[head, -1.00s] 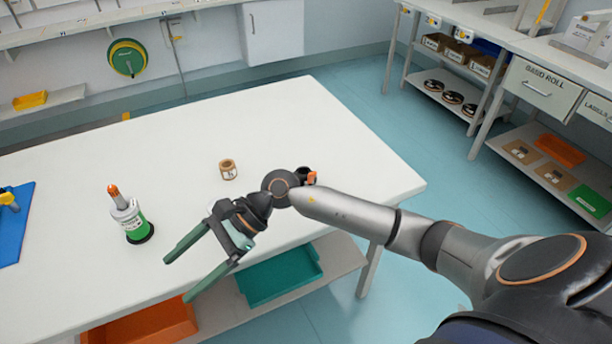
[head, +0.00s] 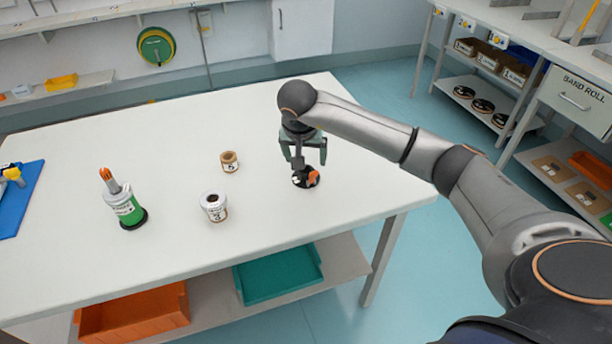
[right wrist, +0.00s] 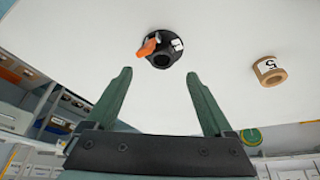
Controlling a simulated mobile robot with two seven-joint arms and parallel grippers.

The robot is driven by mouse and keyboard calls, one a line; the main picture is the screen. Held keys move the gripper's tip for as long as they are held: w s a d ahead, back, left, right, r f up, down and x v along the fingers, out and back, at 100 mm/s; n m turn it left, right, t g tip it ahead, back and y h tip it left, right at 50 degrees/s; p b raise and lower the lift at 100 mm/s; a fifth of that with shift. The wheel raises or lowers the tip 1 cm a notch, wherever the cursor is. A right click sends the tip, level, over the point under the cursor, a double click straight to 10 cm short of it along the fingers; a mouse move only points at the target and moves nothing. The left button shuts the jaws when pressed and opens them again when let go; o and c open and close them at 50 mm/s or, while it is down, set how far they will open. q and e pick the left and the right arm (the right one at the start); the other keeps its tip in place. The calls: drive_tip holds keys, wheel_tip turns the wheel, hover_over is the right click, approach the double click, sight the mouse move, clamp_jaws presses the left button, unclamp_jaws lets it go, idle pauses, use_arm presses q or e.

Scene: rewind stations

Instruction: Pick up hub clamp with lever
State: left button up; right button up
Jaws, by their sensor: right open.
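The hub clamp (head: 305,178) is a short black ring with an orange lever, on the white table near its right end. It also shows in the right wrist view (right wrist: 162,52), with the lever to the left and a white label on its right side. My right gripper (head: 307,162) points down above the clamp, open and empty. In the right wrist view the green fingers (right wrist: 162,95) are spread wide and the clamp lies beyond their tips, apart from them. My left gripper is not in view.
A brown roll (head: 229,161) marked 5 and a white-brown roll (head: 213,206) stand left of the clamp. A green-and-white reel with an orange tip (head: 125,205) stands further left. A blue mat (head: 22,195) lies at the left edge. The table around the clamp is clear.

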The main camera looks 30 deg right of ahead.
drive_tip(key=x, duration=0.6)
drive_tip(key=shift+w+a+f, duration=0.1)
drive_tip(key=shift+w+f, duration=0.05)
drive_tip(key=shift+f, duration=0.15)
drive_tip(key=shift+c, duration=0.2)
clamp_jaws()
